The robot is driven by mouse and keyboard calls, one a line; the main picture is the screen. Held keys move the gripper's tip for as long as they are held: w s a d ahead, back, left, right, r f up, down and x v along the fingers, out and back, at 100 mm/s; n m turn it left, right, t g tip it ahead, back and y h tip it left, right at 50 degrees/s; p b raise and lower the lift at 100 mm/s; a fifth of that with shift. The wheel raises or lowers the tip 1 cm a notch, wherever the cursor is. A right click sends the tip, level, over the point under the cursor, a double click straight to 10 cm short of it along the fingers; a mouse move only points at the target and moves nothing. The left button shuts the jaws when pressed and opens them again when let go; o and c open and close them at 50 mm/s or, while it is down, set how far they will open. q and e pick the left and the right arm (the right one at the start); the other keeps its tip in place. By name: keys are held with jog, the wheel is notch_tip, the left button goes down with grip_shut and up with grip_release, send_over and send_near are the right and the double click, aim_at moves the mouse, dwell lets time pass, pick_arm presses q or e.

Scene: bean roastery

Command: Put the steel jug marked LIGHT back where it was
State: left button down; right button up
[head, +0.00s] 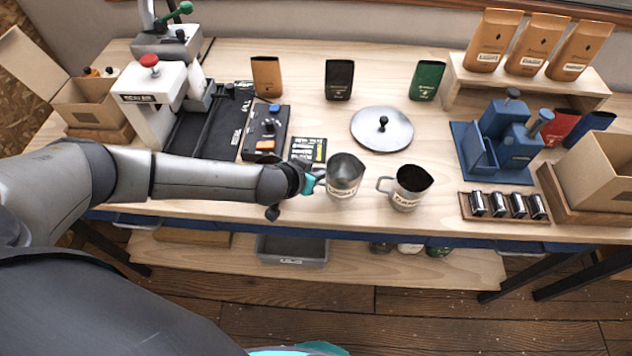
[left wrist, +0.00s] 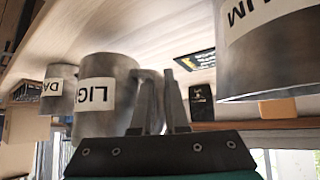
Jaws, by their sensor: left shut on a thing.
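The steel jug marked LIGHT (head: 344,172) is upright near the table's front edge, its handle to the left. My left gripper (head: 315,182) is shut on that handle; the wrist view shows the fingers (left wrist: 164,105) around it beside the LIGHT jug (left wrist: 105,92). I cannot tell if its base touches the table. A second steel jug (head: 407,188), dark inside, stands just to its right; it appears as the jug marked DA… (left wrist: 60,88) in the wrist view. A third, label ending in UM (left wrist: 270,50), is close to the wrist camera and does not show in the head view.
A round steel lid (head: 382,129) lies behind the jugs, and a dark card (head: 308,150) lies behind my gripper. A control box (head: 266,133) stands behind my forearm. A tray of small steel cylinders (head: 505,207) and a blue stand (head: 495,150) are at the right.

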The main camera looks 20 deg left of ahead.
pick_arm(q)
jog(key=shift+f+b, duration=0.4)
jog(key=shift+f, duration=1.2)
jog(key=shift+f, duration=0.1)
jog(key=c, duration=0.9)
grip_release()
jog(key=p+v, duration=0.2)
jog(key=v, duration=1)
